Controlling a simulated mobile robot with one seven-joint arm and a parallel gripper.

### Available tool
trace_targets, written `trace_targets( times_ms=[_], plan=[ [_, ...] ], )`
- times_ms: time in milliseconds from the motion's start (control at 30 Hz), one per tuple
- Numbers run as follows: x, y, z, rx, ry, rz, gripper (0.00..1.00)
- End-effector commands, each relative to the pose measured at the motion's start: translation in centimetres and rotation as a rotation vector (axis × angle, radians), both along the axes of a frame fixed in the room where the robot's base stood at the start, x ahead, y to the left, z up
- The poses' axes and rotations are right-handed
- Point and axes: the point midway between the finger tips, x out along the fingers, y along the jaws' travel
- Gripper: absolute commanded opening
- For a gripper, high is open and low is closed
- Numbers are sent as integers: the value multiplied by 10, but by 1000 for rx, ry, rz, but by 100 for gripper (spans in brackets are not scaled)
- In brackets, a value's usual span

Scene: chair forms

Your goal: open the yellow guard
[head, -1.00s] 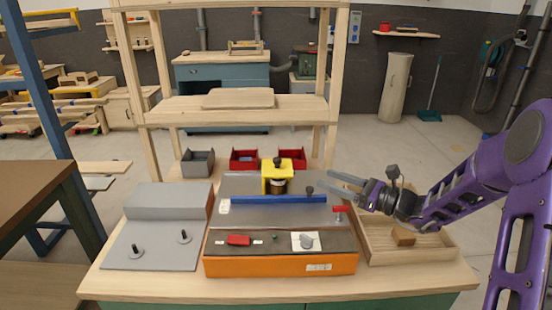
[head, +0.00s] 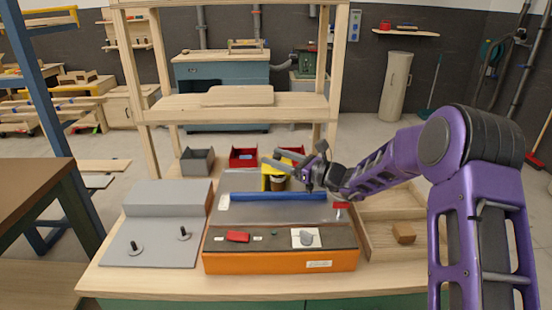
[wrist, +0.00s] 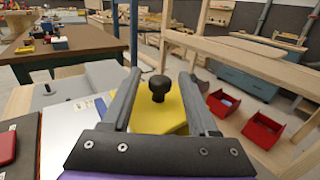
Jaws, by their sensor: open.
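The yellow guard (head: 267,180) stands at the back of the grey-topped machine, behind the blue bar (head: 285,197). My arm hides much of it in the head view. In the wrist view the yellow guard (wrist: 160,115) lies beyond and between my fingers, with a black knob (wrist: 159,86) standing on its top. My gripper (head: 271,170) is open and reaches over the guard from the right. In the wrist view the fingers of my gripper (wrist: 160,90) stand on either side of the knob, with gaps showing. I cannot tell their exact height against it.
Red bins (head: 243,157) and a grey bin (head: 197,161) stand behind the machine. The machine's orange front (head: 280,262) carries a red switch and a grey knob. A wooden tray (head: 385,245) with a block is at right. A wooden shelf frame (head: 240,108) rises behind.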

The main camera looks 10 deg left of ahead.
Motion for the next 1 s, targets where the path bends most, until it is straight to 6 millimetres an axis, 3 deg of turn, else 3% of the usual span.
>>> trace_targets(
  times_ms=[333, 667, 1000],
  plan=[
    [1, 4, 0, 0, 0, 0, 58],
    [1, 3, 0, -1, 0, 0, 0],
    [1, 3, 0, -1, -1, 0, 0]
  ],
)
